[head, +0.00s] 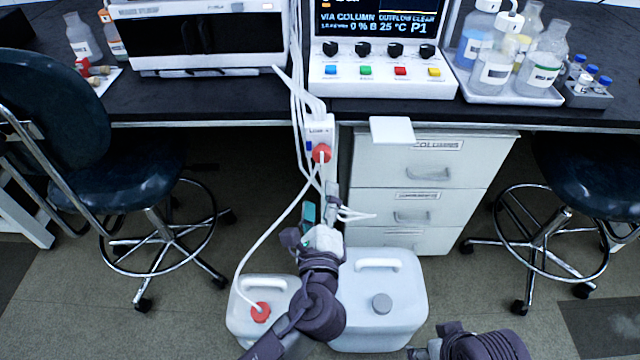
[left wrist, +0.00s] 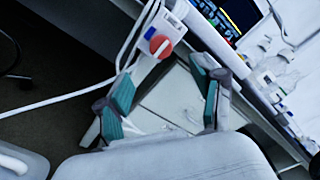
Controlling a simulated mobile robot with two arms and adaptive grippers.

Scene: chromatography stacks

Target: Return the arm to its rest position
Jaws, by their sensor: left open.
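My left arm reaches up from the bottom centre of the head view, in front of two white jerrycans. My left gripper (head: 320,208) is at its end, near the front of the white drawer unit, with fingers apart and teal pads showing. In the left wrist view the same gripper (left wrist: 165,88) is open with nothing between its fingers. The red knob (left wrist: 160,46) on the white strip appears beyond the fingertips. Part of my right arm shows at the bottom right of the head view; its gripper is not visible.
A capped jerrycan (head: 382,335) and a smaller one with a red cap and tube (head: 240,318) stand on the floor. The drawer unit (head: 465,185) is under the dark bench (head: 230,95). Chairs stand left (head: 160,165) and right (head: 575,165). White tubes hang at centre.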

